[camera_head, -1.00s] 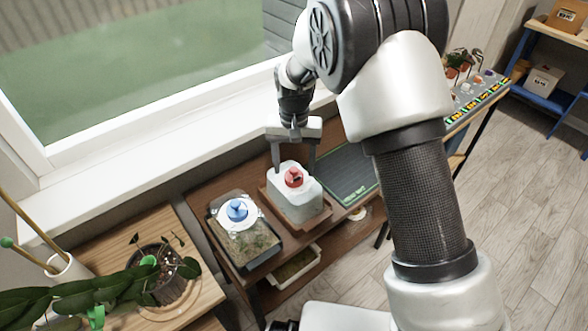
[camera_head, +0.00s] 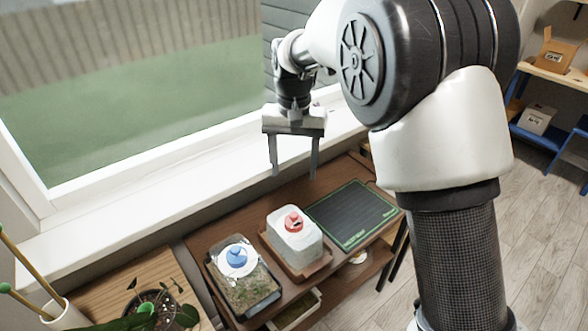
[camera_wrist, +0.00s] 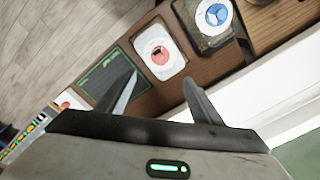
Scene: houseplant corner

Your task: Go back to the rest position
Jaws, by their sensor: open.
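My gripper (camera_head: 294,172) is open and empty, with its two fingers pointing down. It hangs above and behind a white-domed container with a red knob (camera_head: 294,230), clear of it. In the wrist view my gripper (camera_wrist: 166,100) shows its fingers spread apart, with the red-knobbed container (camera_wrist: 160,52) beyond them. That container sits in a brown tray (camera_head: 318,268) on the wooden shelf table.
A clear container with a blue-knobbed lid (camera_head: 240,270) stands left of the red one. A dark green-edged mat (camera_head: 352,214) lies bare to the right. A potted plant (camera_head: 152,308) is at lower left. The white window sill (camera_head: 150,217) runs behind.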

